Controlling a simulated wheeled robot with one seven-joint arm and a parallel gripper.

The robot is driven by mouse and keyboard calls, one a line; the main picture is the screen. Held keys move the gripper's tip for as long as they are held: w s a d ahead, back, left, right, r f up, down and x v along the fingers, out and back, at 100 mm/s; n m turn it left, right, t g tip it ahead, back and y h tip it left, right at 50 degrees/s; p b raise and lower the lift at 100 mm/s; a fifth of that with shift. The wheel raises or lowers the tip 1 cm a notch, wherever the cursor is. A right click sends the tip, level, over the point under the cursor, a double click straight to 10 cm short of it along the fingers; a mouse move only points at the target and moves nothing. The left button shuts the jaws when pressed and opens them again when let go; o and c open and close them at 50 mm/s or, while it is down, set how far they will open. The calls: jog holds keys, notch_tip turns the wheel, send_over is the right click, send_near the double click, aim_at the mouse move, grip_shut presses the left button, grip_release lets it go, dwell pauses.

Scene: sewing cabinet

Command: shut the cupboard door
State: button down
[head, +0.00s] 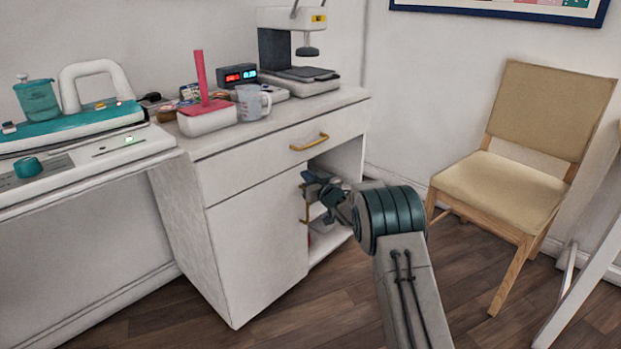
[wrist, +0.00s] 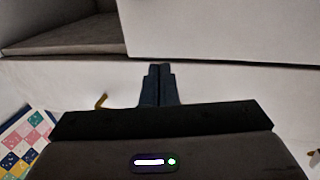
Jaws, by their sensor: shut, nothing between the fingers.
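The cupboard door (head: 262,240) is the plain white panel under the drawer, on the left of the cabinet front. In the head view it lies flush or nearly flush with the front; I cannot tell whether it is fully shut. Its upright brass handle (head: 304,208) is at its right edge, partly behind my gripper. My gripper (head: 310,183) is beside the upper right edge of the door, in front of the open compartment. I cannot tell whether it touches. In the wrist view my fingers (wrist: 158,70) are together and empty, close to white panels with a dark gap between them.
The open compartment (head: 325,220) has a shelf. Above is the drawer (head: 270,160) with a brass handle (head: 310,142). A chair (head: 525,170) stands right; floor between is clear.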

jog(key=s+d+p, duration=0.3)
jog(key=s+d, duration=0.6)
jog(key=d, duration=0.2)
jog(key=s+d+r+m+g+h+p, duration=0.1)
jog(key=s+d+r+m+h+p, duration=0.15)
jog(key=s+r+p, duration=0.4)
jog(key=s+d+r+m+g+h+p, duration=0.1)
jog(key=d+r+h+p, duration=0.3)
jog(key=r, duration=0.6)
jog(key=s+d+r+m+g+h+p, duration=0.1)
jog(key=s+d+r+m+h+p, duration=0.2)
jog(key=r+p, duration=0.45)
jog(key=s+r+g+p, duration=0.3)
jog(key=s+r+p, duration=0.1)
jog(key=s, duration=0.7)
jog(key=s+d+r+g+p, duration=0.1)
jog(key=s+r+g+p, duration=0.2)
jog(key=s, duration=0.9)
jog(key=s+d+r+g+h+p, duration=0.1)
jog(key=s+r+g+p, duration=0.1)
jog(key=s+r+p, duration=0.5)
jog(key=s+r+m, duration=0.1)
jog(key=s, duration=0.4)
jog(key=shift+r+g, duration=0.15)
jog(key=shift+g, duration=0.25)
